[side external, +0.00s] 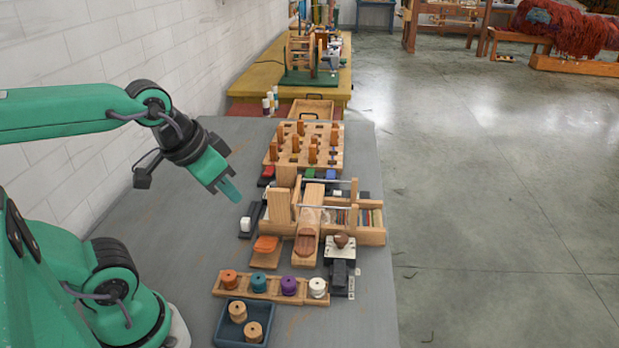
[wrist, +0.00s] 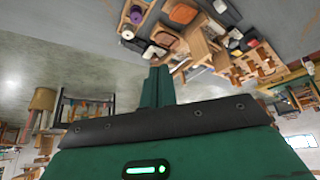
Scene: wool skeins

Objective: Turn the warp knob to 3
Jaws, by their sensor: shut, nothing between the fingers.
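The likely warp knob (side external: 341,241) is a small round brown knob on a white plate. It stands at the right front of the wooden loom (side external: 369,236) in the side external view. Its pointer and the numbers are too small to read. My gripper (side external: 234,194) is shut and empty, in the air to the left of the loom and apart from the knob. In the wrist view my gripper (wrist: 157,74) shows its fingers together, with the tilted work table beyond them. I cannot make out the knob's setting there.
A wooden rack with several coloured spools (side external: 259,283) and a blue tray (side external: 222,326) with two pale spools stand in front. An orange skein (side external: 265,244) lies left of the knob. A peg board (side external: 336,158) stands behind. The table's left part is clear.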

